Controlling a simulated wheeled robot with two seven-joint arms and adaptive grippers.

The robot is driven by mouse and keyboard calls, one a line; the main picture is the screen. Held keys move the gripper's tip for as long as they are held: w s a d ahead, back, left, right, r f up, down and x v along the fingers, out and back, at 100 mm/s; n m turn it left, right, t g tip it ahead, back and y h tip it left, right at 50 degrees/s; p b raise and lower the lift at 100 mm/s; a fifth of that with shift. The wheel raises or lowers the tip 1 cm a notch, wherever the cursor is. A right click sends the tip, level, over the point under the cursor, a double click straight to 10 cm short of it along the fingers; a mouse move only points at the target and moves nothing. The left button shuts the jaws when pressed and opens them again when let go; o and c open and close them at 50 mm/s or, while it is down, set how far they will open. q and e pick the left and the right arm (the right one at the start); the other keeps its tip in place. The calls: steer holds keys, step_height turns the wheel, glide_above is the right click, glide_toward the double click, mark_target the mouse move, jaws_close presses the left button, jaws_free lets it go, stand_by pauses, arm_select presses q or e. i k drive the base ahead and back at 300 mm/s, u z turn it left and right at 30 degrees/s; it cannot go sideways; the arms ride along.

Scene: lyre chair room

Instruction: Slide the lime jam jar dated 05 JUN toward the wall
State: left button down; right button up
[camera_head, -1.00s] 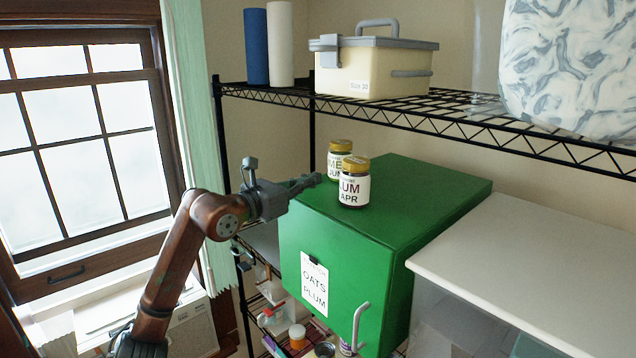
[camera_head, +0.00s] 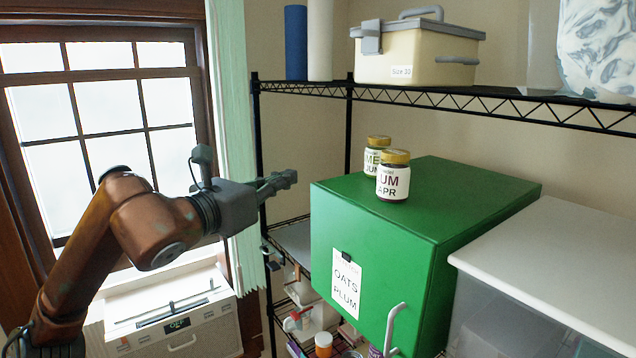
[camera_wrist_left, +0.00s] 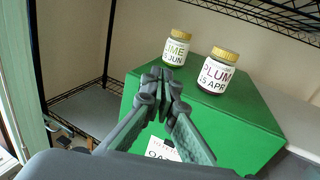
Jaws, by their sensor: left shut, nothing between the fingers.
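The lime jam jar (camera_head: 372,157) has a gold lid and a label partly reading "ME" and "JUN" in the head view. It stands upright on the green cabinet (camera_head: 467,192), partly hidden behind the plum jar (camera_head: 393,177). The lime jar also shows in the left wrist view (camera_wrist_left: 176,49), with "IME" and "JUN" visible. The plum jar (camera_wrist_left: 216,74) stands to its right there, labelled "PLUM 15 APR". My left gripper (camera_head: 290,178) is shut and empty, to the left of the cabinet and apart from both jars. My right gripper is not in view.
A wire shelf (camera_head: 470,99) with a cream toolbox (camera_head: 425,62) runs above the cabinet. A white surface (camera_head: 560,262) adjoins on the right. The window (camera_head: 95,110) is at left. The cabinet top behind and right of the jars is bare.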

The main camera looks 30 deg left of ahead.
mark_target(376, 143)
steer(key=k, duration=0.5)
steer(key=u, duration=1.5)
steer(key=i, duration=0.85)
steer(key=z, duration=2.15)
